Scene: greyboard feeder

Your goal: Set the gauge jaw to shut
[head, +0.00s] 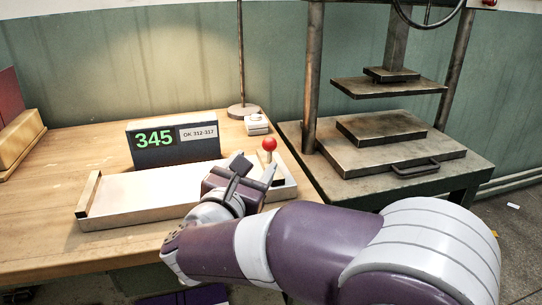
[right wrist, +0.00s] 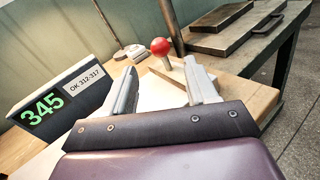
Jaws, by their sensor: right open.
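The gauge is a long white bed (head: 145,192) with a wooden end block (head: 88,194) at its left. A lever with a red ball knob (head: 269,144) stands upright at its right end; the knob also shows in the right wrist view (right wrist: 160,46). The dark display (head: 172,143) behind the bed reads 345 in green, beside a label "OK 312-317". My right gripper (head: 256,168) is open and empty above the bed's right end. In the right wrist view the knob appears between and beyond its fingertips (right wrist: 160,72). My right arm hides part of the bed. My left gripper is out of view.
A press (head: 400,160) with two posts stands on a dark table to the right. A small white box (head: 257,124) and a thin rod on a round base (head: 243,110) stand behind the lever.

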